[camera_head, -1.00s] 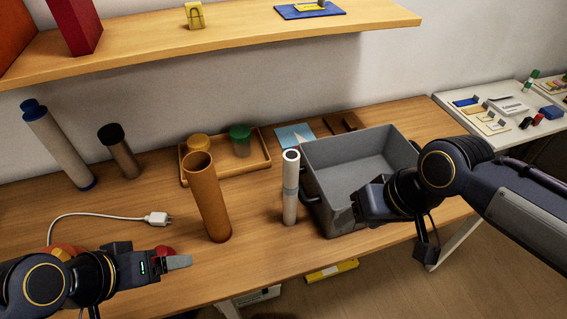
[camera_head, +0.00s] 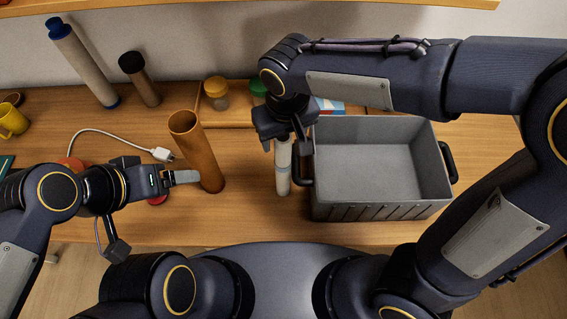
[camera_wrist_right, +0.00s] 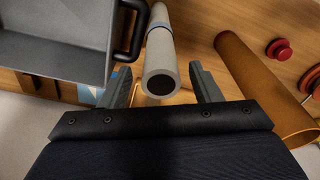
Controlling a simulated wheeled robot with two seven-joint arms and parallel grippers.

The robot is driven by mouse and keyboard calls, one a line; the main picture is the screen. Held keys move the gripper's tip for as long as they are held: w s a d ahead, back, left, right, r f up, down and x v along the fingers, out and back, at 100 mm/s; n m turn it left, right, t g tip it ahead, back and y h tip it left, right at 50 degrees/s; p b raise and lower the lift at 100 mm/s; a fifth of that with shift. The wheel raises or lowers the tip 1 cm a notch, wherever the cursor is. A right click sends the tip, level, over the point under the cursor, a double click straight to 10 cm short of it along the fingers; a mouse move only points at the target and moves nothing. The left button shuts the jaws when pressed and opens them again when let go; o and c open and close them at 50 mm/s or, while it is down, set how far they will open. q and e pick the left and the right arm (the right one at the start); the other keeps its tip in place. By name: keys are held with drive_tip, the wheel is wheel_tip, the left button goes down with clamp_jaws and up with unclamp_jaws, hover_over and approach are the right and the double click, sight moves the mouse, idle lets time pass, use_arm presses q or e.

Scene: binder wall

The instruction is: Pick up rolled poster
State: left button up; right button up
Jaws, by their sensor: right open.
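The rolled poster (camera_head: 283,180), a slim white roll with a grey band, stands upright on the table just left of the grey bin. My right gripper (camera_head: 283,142) is over its top from above and hides its upper end. In the right wrist view the poster (camera_wrist_right: 160,50) lies between the two open fingers, its hollow end facing the camera, with a gap visible at the right finger. My left gripper (camera_head: 182,177) is beside the brown tube at the left; whether its fingers are apart is not clear.
The grey bin (camera_head: 332,213) with black handles is close on the right of the poster. The brown tube (camera_head: 200,150) stands to the left. A capped blue-ended tube (camera_head: 85,65), a dark-capped tube (camera_head: 143,85) and a white plug (camera_head: 161,154) are further left.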

sight(283, 168)
drive_tip(key=shift+w+a+f, duration=0.1)
drive_tip(key=shift+w+f, duration=0.05)
drive_tip(key=shift+f, duration=1.3)
clamp_jaws()
